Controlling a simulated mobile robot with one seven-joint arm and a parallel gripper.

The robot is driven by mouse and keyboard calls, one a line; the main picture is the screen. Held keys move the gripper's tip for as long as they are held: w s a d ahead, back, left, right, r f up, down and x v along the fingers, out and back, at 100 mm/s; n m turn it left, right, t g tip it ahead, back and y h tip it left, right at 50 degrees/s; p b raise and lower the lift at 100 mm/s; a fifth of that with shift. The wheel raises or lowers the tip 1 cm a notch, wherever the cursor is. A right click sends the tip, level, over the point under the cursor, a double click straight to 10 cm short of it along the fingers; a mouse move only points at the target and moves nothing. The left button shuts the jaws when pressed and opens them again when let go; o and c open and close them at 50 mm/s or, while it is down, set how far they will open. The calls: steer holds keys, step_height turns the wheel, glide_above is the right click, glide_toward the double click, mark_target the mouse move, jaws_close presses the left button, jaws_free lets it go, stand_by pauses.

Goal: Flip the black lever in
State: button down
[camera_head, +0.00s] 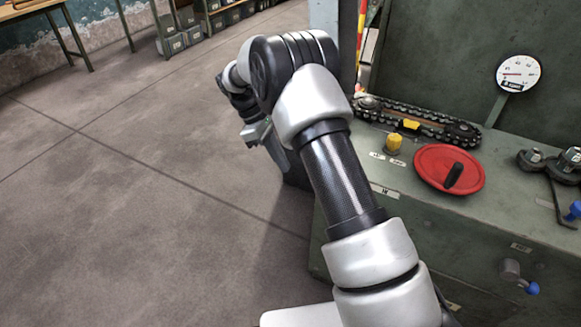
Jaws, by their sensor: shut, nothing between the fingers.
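A black lever (453,175) stands up at a slant from a red round disc (431,166) on top of the green metal cabinet at the right. I cannot tell which way counts as in for it. My gripper (283,160) hangs beyond my arm, left of the cabinet and well apart from the lever. Its fingers are small in the picture and partly hidden behind my arm. It looks shut, and I see nothing held in it.
The green cabinet (480,228) also carries a yellow knob (393,144), a chain (425,122), a dial gauge (518,73) and dark fittings with blue handles (574,210). A blue-tipped tap (531,288) juts from its front. The floor at left is clear.

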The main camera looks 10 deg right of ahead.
steer(key=s+d+f+b, duration=0.2)
steer(key=s+d+f, duration=0.1)
steer(key=d+f, duration=0.3)
steer(key=shift+s+d+f, duration=0.15)
steer(key=shift+s+d, duration=0.15)
steer(key=shift+d, duration=0.15)
